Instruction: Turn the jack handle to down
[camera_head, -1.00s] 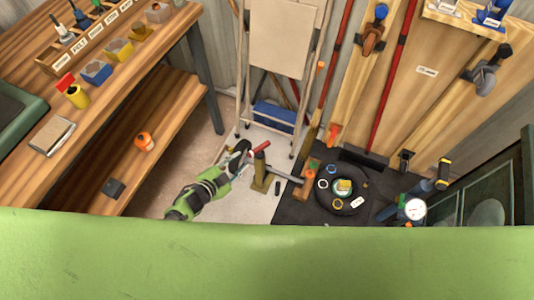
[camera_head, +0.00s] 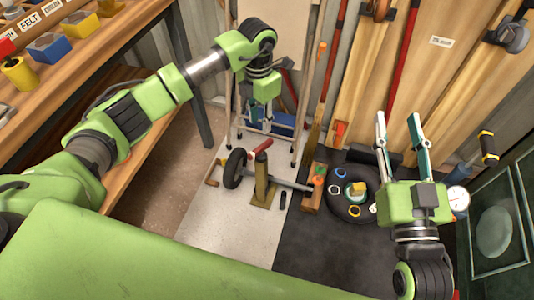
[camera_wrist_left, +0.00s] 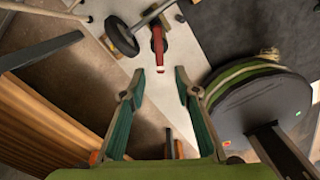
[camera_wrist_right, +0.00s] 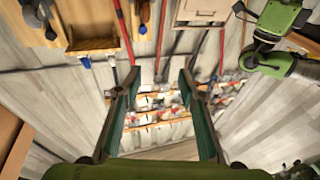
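The jack is a brass-coloured post (camera_head: 262,180) on a small base on the pale floor panel, with a red-tipped handle (camera_head: 265,145) at its top. In the left wrist view the red handle (camera_wrist_left: 158,42) points toward the gripper, its tip ahead of the gap between the fingertips. My left gripper (camera_head: 267,125) points down above and beyond the jack in the head view. It is open and empty in the left wrist view (camera_wrist_left: 160,74). My right gripper (camera_head: 397,120) is raised at the right, open and empty, away from the jack.
A black wheel (camera_head: 235,168) stands just left of the jack post, with a metal bar (camera_head: 290,183) at the right. A round black tray (camera_head: 347,205) lies on the dark mat. A wooden bench (camera_head: 80,50) stands at left, and an easel stand (camera_head: 233,110) behind.

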